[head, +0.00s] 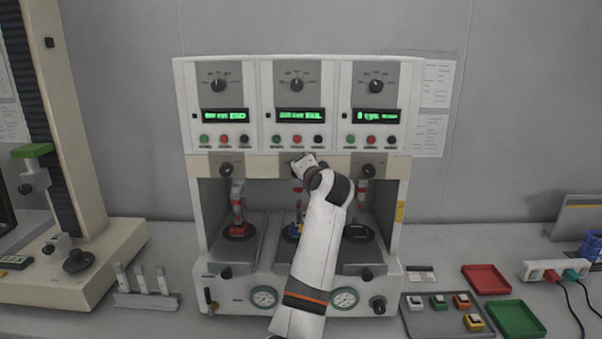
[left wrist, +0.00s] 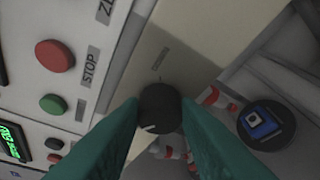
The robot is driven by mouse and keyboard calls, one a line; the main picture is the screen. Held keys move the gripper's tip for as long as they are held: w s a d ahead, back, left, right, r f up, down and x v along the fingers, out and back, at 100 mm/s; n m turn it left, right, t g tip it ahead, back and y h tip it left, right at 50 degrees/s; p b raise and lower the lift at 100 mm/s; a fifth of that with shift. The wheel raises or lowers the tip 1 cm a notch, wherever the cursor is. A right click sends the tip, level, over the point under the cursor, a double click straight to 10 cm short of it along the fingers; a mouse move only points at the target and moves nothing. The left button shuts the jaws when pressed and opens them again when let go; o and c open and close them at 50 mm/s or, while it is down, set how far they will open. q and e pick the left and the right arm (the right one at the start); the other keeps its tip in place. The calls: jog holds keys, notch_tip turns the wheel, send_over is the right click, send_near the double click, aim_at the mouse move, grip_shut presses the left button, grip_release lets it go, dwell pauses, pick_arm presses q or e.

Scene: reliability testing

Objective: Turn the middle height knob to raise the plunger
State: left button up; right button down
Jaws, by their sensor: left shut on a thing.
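The middle height knob (left wrist: 157,98) is black with a white mark and sits on the beige strip of the middle station. My left gripper (left wrist: 160,112) has teal fingers, one on each side of this knob, shut on it. In the head view my left gripper (head: 303,163) reaches up to the strip and hides the knob. The middle plunger (head: 297,186) is red and white and partly hidden by my arm. A blue block (left wrist: 262,125) sits on the round black plate below; I cannot tell the gap between them. My right gripper is not in view.
The left height knob (head: 226,169) and right height knob (head: 368,170) flank the middle one. Red and green buttons (left wrist: 54,56) lie close to my left fingers. A tall test stand (head: 75,220) stands left; red and green trays (head: 487,279) lie right.

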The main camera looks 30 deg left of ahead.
pick_arm(q)
jog(key=o, duration=1)
jog(key=shift+f, duration=0.1)
jog(key=shift+c, duration=0.2)
jog(key=shift+d, duration=0.1)
jog(key=b+v, duration=0.2)
jog(key=v, duration=1)
jog(key=shift+b, duration=0.35)
jog(key=shift+w, duration=0.1)
